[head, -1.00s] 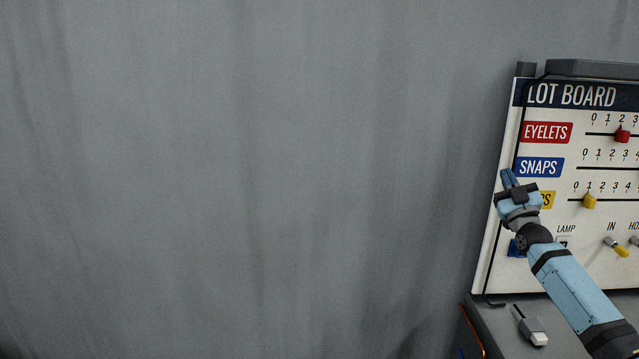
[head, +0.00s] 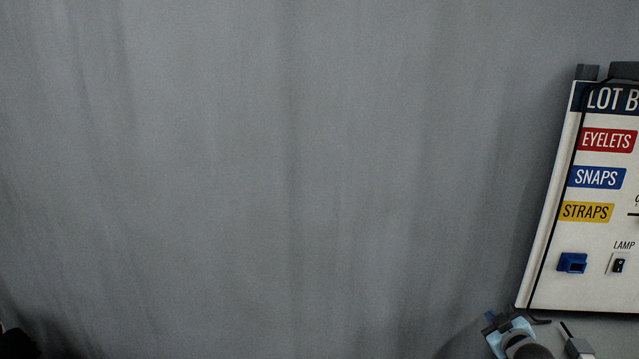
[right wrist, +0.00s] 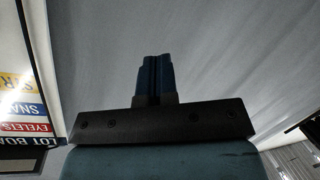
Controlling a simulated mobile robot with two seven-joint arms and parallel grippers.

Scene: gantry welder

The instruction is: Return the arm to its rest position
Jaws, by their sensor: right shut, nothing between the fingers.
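My right gripper (head: 492,322) is at the bottom right of the head view, low and just left of the lot board's lower corner. In the right wrist view its two blue fingers (right wrist: 154,77) are pressed together with nothing between them. It is clear of the board in both views. Most of my right arm is below the picture edge. My left gripper is in neither view.
The white lot board (head: 545,288) stands at the right, cut off by the picture edge. It has a blue socket (head: 572,263) and a lamp switch (head: 619,265). A grey plug (head: 579,348) lies below it. A plain grey curtain (head: 280,180) fills the rest.

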